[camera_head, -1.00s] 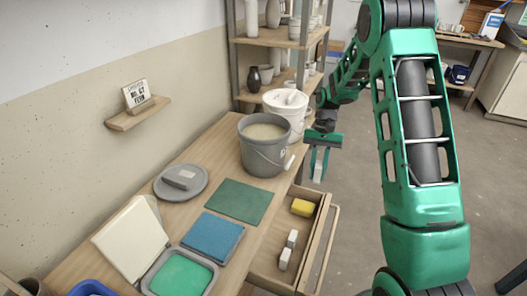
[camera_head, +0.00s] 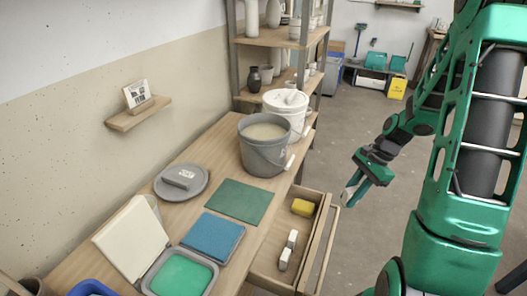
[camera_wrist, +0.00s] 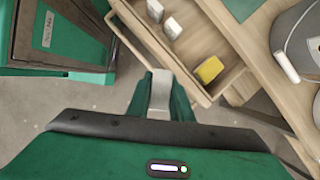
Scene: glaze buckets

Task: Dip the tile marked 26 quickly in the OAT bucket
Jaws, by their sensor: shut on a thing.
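My gripper (camera_head: 350,192) is shut on a pale tile (camera_wrist: 160,92), which points down from the fingers. No marking on it can be read. In the head view the gripper hangs over the floor, to the right of the open drawer (camera_head: 330,222) and apart from the bench. A grey bucket (camera_head: 262,160) stands open on the bench with beige glaze inside; its label is too small to read. A white bucket (camera_head: 297,106) stands behind it with something lying on its top. The grey bucket's edge also shows at the right of the wrist view (camera_wrist: 290,30).
The open drawer holds two pale blocks (camera_head: 287,252) and a yellow sponge (camera_head: 302,207). On the bench are a grey lid (camera_head: 165,188), a green mat (camera_head: 240,201), a blue pad (camera_head: 212,238) and a green-topped tray (camera_head: 182,276). A shelf rack (camera_head: 320,60) stands behind the buckets.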

